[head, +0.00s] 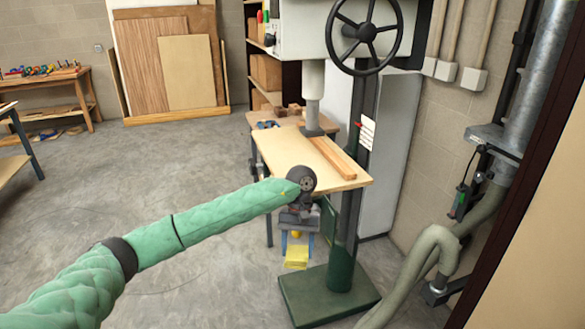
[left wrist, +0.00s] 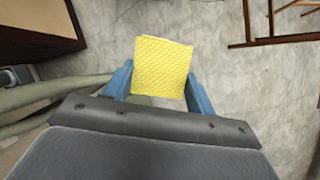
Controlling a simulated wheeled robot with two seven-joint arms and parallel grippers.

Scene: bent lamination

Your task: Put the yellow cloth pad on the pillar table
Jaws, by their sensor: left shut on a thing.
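The yellow cloth pad (left wrist: 161,68) is a square, textured sheet held between the two blue fingers of my left gripper (left wrist: 160,88) in the left wrist view. In the head view the pad (head: 297,256) hangs below my left gripper (head: 297,237), which is shut on it. The pillar table (head: 315,158) is the light wooden board on the green pillar machine. My left gripper and the pad are in front of the table's near edge and appear lower than its top. My right gripper is not in view.
A long wooden strip (head: 334,158) lies along the right side of the table top. The machine's spindle (head: 313,98) comes down at the table's far end. The green base (head: 328,294) stands on the floor below. A thick hose (head: 415,265) runs at the right. The left part of the table top is bare.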

